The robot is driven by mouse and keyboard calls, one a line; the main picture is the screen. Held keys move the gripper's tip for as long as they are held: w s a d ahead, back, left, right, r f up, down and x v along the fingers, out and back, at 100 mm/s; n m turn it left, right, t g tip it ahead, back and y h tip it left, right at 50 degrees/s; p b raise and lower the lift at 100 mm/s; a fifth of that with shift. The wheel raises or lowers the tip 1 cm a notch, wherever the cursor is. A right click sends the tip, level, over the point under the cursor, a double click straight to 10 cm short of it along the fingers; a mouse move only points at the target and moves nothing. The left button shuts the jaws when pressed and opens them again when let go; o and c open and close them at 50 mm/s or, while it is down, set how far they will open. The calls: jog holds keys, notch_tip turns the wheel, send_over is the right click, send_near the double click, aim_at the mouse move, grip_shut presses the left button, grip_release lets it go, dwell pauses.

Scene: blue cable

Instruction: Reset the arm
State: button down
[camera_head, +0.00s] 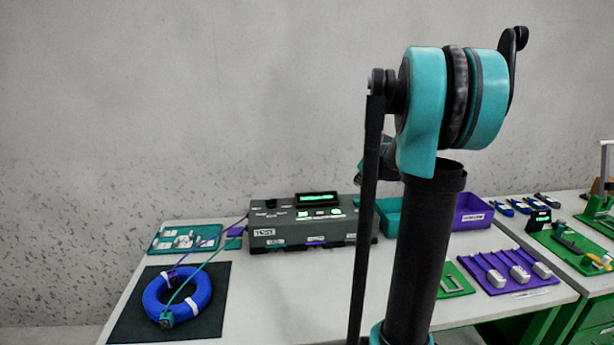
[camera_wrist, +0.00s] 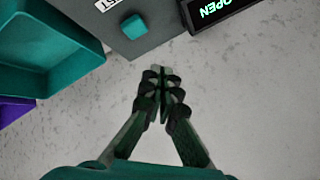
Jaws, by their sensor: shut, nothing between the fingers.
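My gripper (camera_wrist: 160,72) shows in the wrist view with its fingers together and nothing between them. It is above the pale table top or floor-like surface, below a grey box edge in the picture. In the head view my arm stands folded up at the right of centre and hides the gripper almost wholly.
A purple bin (camera_head: 472,212), a purple tool tray (camera_head: 505,289) and a teal tray (camera_head: 160,247) stand on the table (camera_head: 270,275). The table's front middle is clear.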

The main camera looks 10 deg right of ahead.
jog(key=s+a+f+n+g, duration=0.1)
jog(key=s+a+f, duration=0.3)
jog(key=s, duration=0.5)
jog(key=s+a+f+n+g, duration=0.1)
jog(key=s+a+f+n, duration=0.2)
jog(key=s, duration=0.6)
jog(key=s+a+f+n+g, duration=0.1)
jog(key=s+a+f+n, duration=0.1)
jog(key=s+a+f, duration=0.3)
jog(key=shift+s+a+f+g, duration=0.1)
jog(key=shift+s+f+g, duration=0.05)
jog(key=shift+s, duration=0.55)
jog(key=shift+s+a+f+g, duration=0.1)
jog(key=shift+s+f, duration=0.1)
jog(key=shift+s, duration=0.55)
jog(key=shift+s+a+f+g, duration=0.1)
jog(key=shift+s+f+g, duration=0.05)
jog(key=shift+s, duration=0.55)
jog(key=shift+n+g+h, duration=0.5)
jog(key=shift+n, duration=0.4)
jog(key=s+f, duration=0.1)
jog(key=s, duration=0.2)
jog(key=s+f, duration=0.3)
jog(key=s, duration=0.2)
jog(key=shift+s+a+f, duration=0.25)
jog(key=shift+s, duration=0.1)
